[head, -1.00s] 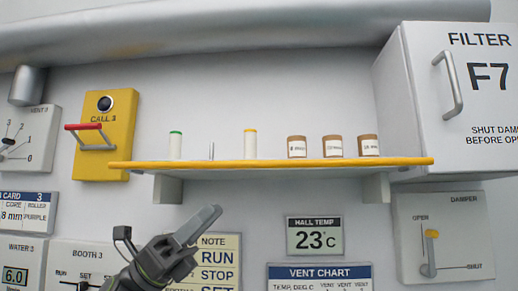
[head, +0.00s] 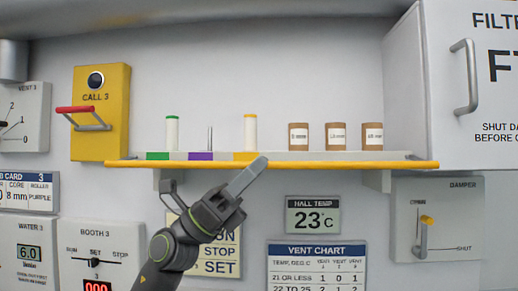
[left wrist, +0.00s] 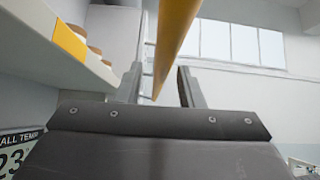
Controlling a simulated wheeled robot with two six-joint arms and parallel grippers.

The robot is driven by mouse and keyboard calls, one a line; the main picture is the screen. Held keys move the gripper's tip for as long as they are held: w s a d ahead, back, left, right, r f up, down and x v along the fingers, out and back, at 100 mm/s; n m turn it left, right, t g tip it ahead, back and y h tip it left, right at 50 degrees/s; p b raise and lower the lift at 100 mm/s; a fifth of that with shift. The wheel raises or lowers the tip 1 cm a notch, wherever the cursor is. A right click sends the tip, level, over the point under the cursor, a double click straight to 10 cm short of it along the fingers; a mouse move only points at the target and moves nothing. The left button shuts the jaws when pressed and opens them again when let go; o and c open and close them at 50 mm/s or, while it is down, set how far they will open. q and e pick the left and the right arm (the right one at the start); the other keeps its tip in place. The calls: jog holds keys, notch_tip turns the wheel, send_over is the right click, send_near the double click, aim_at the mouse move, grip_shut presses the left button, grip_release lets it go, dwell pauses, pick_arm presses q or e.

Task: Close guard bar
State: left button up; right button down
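The guard bar (head: 330,164) is a thin yellow bar along the front edge of the wall shelf. In the left wrist view a yellow bar (left wrist: 176,35) runs lengthwise, appearing between the fingers. My left gripper (head: 250,175) is just below the bar in the head view, its fingertip overlapping the bar's lower edge. In the left wrist view the gripper (left wrist: 160,88) has its fingers apart, with the bar in line with the gap. I cannot tell whether they touch. My right gripper is not in view.
The shelf (head: 320,155) holds a green-topped roll (head: 172,132), a yellow-topped roll (head: 250,132), a thin metal peg and brown labelled jars (head: 336,137). The yellow call box (head: 100,140) with a red handle is at left; a filter cabinet (head: 450,110) juts out at right.

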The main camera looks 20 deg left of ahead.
pick_arm(q)
jog(key=shift+w+d+r, duration=0.15)
jog(key=shift+d+r, duration=0.3)
grip_shut()
